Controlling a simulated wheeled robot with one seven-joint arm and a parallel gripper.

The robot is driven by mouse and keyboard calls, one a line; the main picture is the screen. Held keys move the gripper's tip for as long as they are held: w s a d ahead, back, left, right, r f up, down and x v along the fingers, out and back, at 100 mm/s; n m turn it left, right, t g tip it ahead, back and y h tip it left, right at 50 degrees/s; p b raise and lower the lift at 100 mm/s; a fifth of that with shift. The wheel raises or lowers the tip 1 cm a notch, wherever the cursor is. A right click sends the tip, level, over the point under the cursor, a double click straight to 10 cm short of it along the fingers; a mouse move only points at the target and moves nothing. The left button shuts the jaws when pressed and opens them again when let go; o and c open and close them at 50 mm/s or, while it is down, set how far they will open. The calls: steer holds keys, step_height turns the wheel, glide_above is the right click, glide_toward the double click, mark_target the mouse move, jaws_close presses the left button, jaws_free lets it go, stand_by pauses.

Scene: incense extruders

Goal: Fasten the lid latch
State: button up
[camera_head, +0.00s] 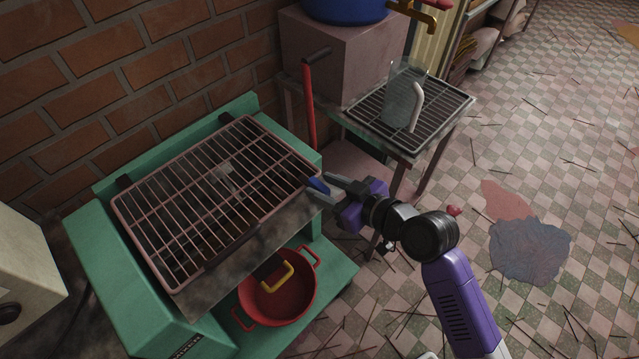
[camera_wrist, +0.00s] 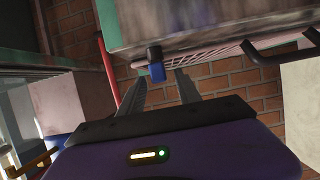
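A pink wire grid lid (camera_head: 215,185) lies flat over the top of a green-framed machine (camera_head: 88,232). At its right front corner is a small blue tab (camera_head: 318,185), likely the lid latch. In the wrist view the blue tab (camera_wrist: 157,72) hangs from a black mount at the edge of the pink lid. My gripper (camera_head: 327,187) is at this corner, coming from the right. In the wrist view my gripper (camera_wrist: 160,82) has its two fingers apart, with the blue tab showing between their tips. I cannot tell whether either finger touches it. Nothing is held.
A red pot (camera_head: 290,300) and a yellow handle (camera_head: 290,270) are below the machine's front. A red lever (camera_head: 309,105) stands behind the corner. A rack table (camera_head: 440,100) with a clear jug (camera_head: 402,95) is at the back right. The brick wall (camera_head: 60,85) bounds the left; tiled floor is open right.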

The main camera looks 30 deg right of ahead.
steer(key=v, duration=0.5)
steer(key=shift+s+d+r, duration=0.1)
steer(key=shift+s+r, duration=0.1)
steer(key=shift+s, duration=0.15)
steer(key=s+d+r+m+t+h, duration=0.3)
steer(key=s+r+t+h, duration=0.1)
steer(key=s+r, duration=0.1)
steer(key=s+a+g, duration=0.1)
steer(key=s+a, duration=0.1)
steer(key=s, duration=0.9)
steer(key=s+a+f+g, duration=0.1)
steer(key=s+a, duration=0.2)
steer(key=s, duration=0.8)
steer(key=shift+s+a+f+m, duration=0.3)
steer(key=shift+s+m, duration=0.1)
